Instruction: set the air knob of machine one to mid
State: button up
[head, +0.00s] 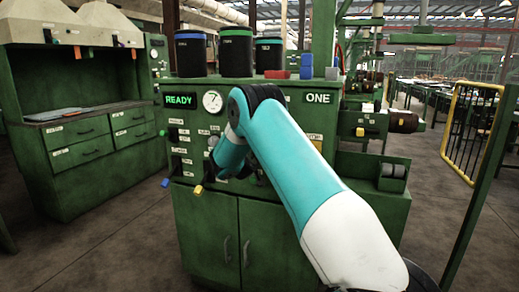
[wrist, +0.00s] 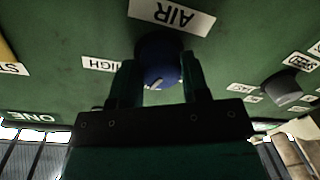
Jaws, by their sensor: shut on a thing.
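The blue air knob (wrist: 158,50) sits on the green panel under the AIR label (wrist: 172,16), which appears upside down in the wrist view. A white pointer mark shows on the knob's lower edge. A HIGH label (wrist: 98,64) is to the left of the knob. My gripper (wrist: 161,76) has one finger on each side of the knob and is shut on it. In the head view my arm covers the knob and gripper. Machine one (head: 196,226) is the green cabinet with the ONE sign (head: 319,98).
A dark grey knob (wrist: 283,88) with its own labels is to the right in the wrist view. A lit READY sign (head: 180,100) and a round gauge (head: 212,101) are on the machine. Dark canisters (head: 236,52) stand on top. A yellow rail (head: 470,130) stands at the right.

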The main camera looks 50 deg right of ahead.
jog(key=shift+n+p, duration=0.45)
jog(key=shift+n, duration=1.05)
jog(key=o, duration=0.9)
jog(key=b+v, duration=0.2)
jog(key=v, duration=1.5)
jog(key=shift+s+a+r, duration=0.1)
jog(key=shift+a, duration=0.1)
